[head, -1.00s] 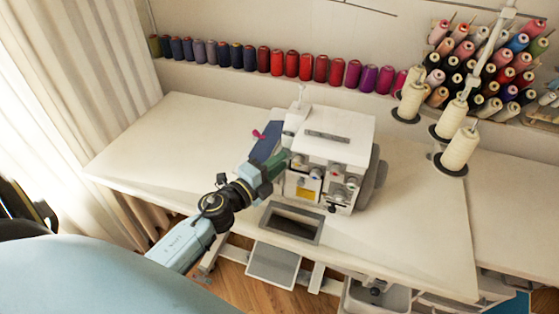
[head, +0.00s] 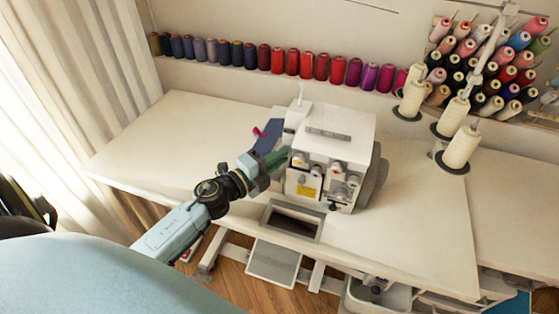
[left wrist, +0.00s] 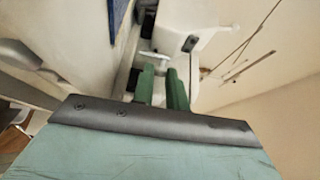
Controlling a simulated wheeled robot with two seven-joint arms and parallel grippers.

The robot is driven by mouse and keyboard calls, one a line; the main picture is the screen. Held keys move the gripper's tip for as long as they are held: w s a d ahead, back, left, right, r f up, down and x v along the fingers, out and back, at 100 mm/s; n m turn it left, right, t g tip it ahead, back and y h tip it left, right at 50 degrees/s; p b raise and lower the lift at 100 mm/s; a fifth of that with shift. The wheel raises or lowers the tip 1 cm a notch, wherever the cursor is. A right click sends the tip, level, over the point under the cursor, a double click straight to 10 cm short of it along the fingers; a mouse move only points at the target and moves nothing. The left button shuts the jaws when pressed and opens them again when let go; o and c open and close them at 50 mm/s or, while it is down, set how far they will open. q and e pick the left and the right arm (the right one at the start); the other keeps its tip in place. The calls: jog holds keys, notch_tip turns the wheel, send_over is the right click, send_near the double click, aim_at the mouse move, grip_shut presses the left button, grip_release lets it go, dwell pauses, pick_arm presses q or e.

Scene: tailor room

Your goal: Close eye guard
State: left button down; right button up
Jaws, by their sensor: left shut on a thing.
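A white overlock sewing machine (head: 332,152) stands on the table. My left gripper (head: 281,156) is at its left side, next to the needle area. In the left wrist view, the green fingers (left wrist: 163,82) are close together at a small pale part of the machine (left wrist: 146,58), which looks like the eye guard. The fingertips hide much of the contact. In the head view the arm and gripper cover the guard, so its angle cannot be told. My right gripper is not in view.
The white table (head: 150,150) is clear to the left of the machine. A dark rectangular opening (head: 292,221) lies in front of it. Cream thread cones (head: 461,147) stand at the right, and a row of coloured spools (head: 292,62) lines the back.

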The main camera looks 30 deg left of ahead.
pick_arm(q)
jog(key=c, duration=1.7)
grip_release()
jog(key=b+v, duration=0.1)
jog(key=v, duration=1.2)
jog(key=shift+s+a, duration=0.15)
jog(key=shift+a, duration=0.05)
jog(key=shift+r, duration=0.1)
